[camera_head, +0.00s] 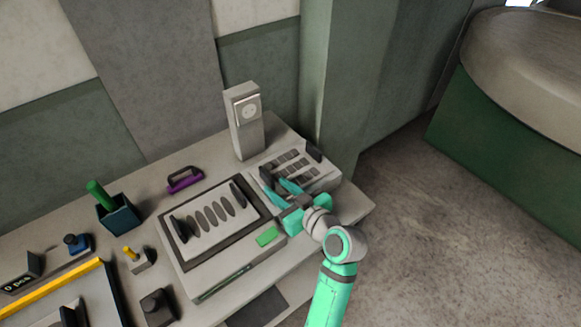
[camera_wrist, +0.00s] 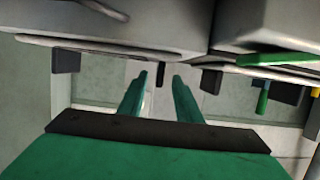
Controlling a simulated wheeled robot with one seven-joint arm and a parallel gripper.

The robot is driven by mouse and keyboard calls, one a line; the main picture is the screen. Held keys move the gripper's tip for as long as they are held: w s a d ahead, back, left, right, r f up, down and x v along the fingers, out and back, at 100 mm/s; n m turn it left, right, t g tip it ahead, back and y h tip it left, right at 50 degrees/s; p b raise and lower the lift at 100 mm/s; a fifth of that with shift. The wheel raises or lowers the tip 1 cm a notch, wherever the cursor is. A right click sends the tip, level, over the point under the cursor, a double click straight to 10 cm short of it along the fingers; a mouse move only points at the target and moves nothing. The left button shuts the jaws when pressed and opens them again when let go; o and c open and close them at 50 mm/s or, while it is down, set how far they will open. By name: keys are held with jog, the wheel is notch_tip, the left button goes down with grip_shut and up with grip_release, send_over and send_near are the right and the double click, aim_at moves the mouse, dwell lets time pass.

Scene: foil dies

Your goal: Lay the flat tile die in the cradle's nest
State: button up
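My gripper (camera_head: 283,184) is over the front left part of a light grey slotted rack (camera_head: 327,181) at the bench's right end. In the wrist view its two green fingers (camera_wrist: 155,80) stand apart with a gap between them. A small dark upright piece (camera_wrist: 160,75) shows between the fingertips; I cannot tell whether it is between them or beyond. Left of the gripper is a grey block with a dark-framed bed (camera_head: 177,246), which holds several oval grey plates (camera_head: 212,216) between dark end pieces. I cannot tell for certain which piece is the flat tile die or the cradle's nest.
A grey post-like device (camera_head: 244,122) stands behind the rack. A purple handle (camera_head: 185,179), a dark cup (camera_head: 119,215) with a green handle (camera_head: 99,194), and a small yellow-knobbed piece (camera_head: 142,260) stand left. A green pad (camera_head: 267,236) lies on the block's right corner.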

aim_at(267, 178)
jog(key=shift+r+x, duration=0.2)
jog(key=shift+x, duration=3.1)
grip_shut()
jog(key=shift+r, duration=0.1)
